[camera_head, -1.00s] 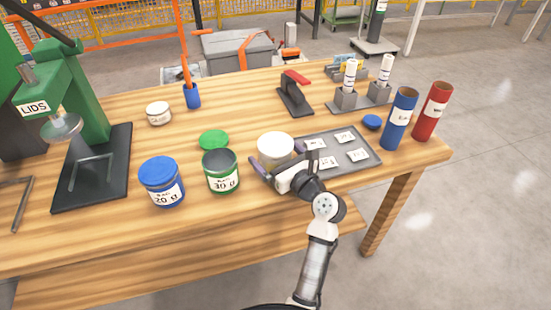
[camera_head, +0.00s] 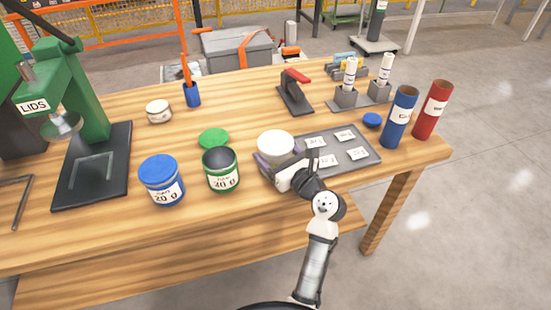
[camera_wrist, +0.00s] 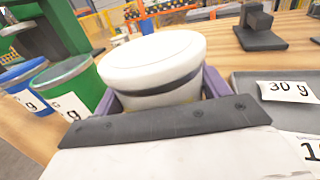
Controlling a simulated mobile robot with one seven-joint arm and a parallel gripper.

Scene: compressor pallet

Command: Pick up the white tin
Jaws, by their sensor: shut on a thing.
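The white tin (camera_head: 276,143) stands upright on the wooden table, between the open green tin and the grey tray. In the wrist view the white tin (camera_wrist: 155,65) fills the middle, with a dark band below its lid. My gripper (camera_head: 277,160) is shut on the white tin, with one purple finger on each side of its body. The fingers also show in the wrist view (camera_wrist: 160,98). The tin's lower part is hidden by my gripper, and I cannot tell whether its base touches the table.
The green tin (camera_head: 221,170) and a blue-lidded tin (camera_head: 161,182) stand close on the left. A green lid (camera_head: 214,139) lies behind. The grey tray (camera_head: 368,167) with labelled cards is on the right. Blue (camera_head: 398,120) and red (camera_head: 432,112) tubes stand near the right edge.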

